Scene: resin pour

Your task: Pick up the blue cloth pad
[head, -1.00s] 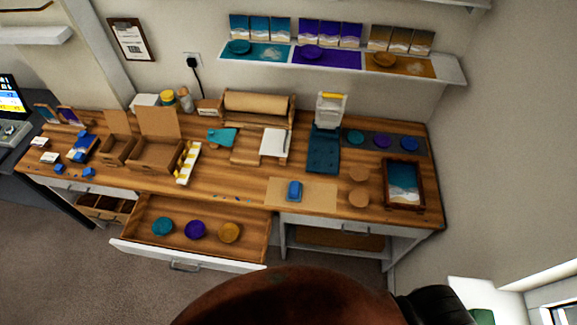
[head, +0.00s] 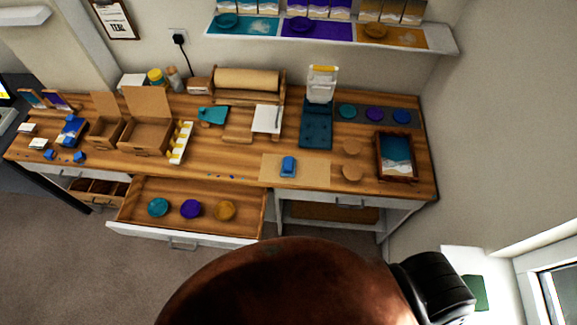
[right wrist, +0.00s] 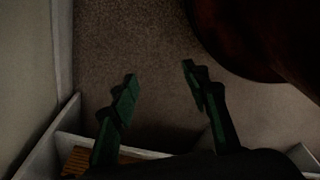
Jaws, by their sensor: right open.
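The blue cloth pad (head: 288,166) appears to be the small blue item lying on a brown sheet (head: 312,172) at the front middle of the wooden bench; its fabric is too small to make out. My right gripper (right wrist: 160,78) shows in the right wrist view, with its two dark green fingers apart and nothing between them. It hangs over carpet, away from the pad. Neither gripper shows in the head view.
An open drawer (head: 130,210) with teal, purple and yellow discs juts out at the front left. Two round cork-coloured discs (head: 352,173) and a framed picture (head: 396,156) lie right of the pad. A teal board (head: 316,136) lies behind it.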

